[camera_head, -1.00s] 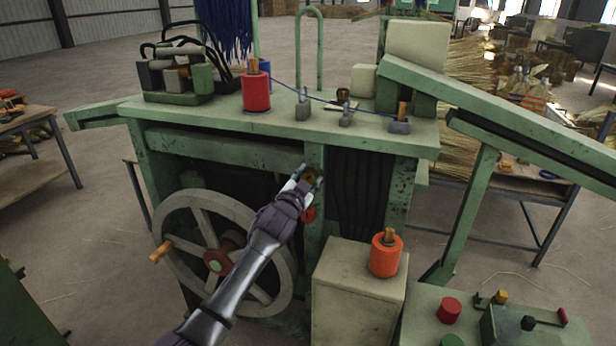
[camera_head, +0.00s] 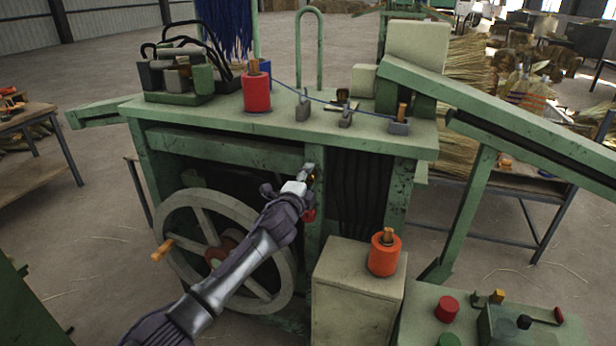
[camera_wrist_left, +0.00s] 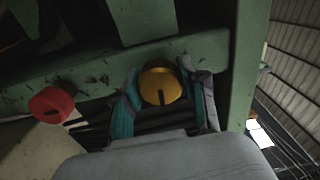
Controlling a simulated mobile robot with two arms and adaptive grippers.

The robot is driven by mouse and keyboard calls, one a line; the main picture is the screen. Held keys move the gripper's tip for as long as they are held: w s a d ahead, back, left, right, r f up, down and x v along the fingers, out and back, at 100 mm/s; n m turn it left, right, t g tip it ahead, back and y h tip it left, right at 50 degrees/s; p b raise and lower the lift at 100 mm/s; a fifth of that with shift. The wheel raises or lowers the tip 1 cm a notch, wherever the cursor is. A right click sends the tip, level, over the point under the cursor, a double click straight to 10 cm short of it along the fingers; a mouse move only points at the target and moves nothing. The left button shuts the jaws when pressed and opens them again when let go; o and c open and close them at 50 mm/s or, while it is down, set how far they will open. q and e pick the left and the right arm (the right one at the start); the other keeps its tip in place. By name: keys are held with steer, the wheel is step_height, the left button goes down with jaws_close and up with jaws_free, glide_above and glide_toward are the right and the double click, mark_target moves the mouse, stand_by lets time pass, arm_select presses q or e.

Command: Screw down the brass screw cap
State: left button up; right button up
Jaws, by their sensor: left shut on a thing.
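The brass screw cap (camera_wrist_left: 160,87) is a round golden cap with a dark notch line, on the green post of the machine in the left wrist view. My left gripper (camera_wrist_left: 166,103) has one finger on each side of the cap and is shut on it. In the head view my left gripper (camera_head: 306,178) is at the front post (camera_head: 315,235) below the tabletop, and it mostly hides the cap. My right gripper is not in view.
A red knob (camera_wrist_left: 52,104) sits close to the cap. A spoked handwheel (camera_head: 172,215) is left of the post. A pale box (camera_head: 345,290) with an orange spool (camera_head: 384,254) stands at right. A red spool (camera_head: 257,92) stands on the green tabletop (camera_head: 205,117).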

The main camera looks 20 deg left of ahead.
arm_select(q)
steer(key=m+p, duration=0.1)
steer(key=m, duration=0.2)
steer(key=shift+m, duration=0.4)
steer(key=m+p, duration=0.1)
steer(key=m, duration=0.2)
steer(key=shift+m, duration=0.3)
steer(key=m+p, duration=0.1)
steer(key=m, duration=0.3)
steer(key=shift+m+p, duration=0.65)
steer(key=shift+m, duration=0.95)
steer(key=shift+f, duration=0.1)
steer(key=o, duration=1.1)
